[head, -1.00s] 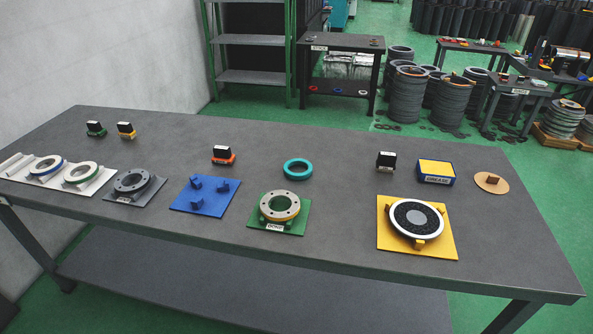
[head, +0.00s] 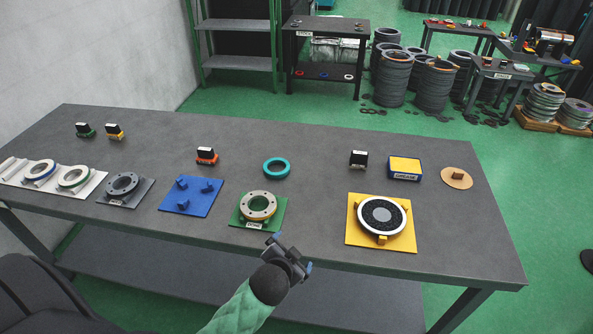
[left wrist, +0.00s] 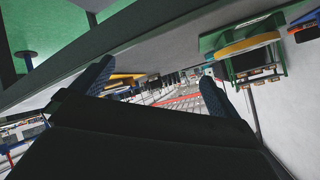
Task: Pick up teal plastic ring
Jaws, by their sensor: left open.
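The teal plastic ring (head: 277,177) lies flat on the grey table, behind the green plate and right of the orange-based block. Nothing touches it. My left gripper (head: 291,254) is in front of the table's front edge, below the green plate and well short of the ring. Its jaws are open and empty. My right gripper is not in view.
The green plate (head: 238,219) with a flanged ring lies between my left gripper and the teal ring. A blue plate (head: 190,209) with pegs is to its left, a yellow plate (head: 354,238) to the right. Bare table (head: 320,190) surrounds the teal ring.

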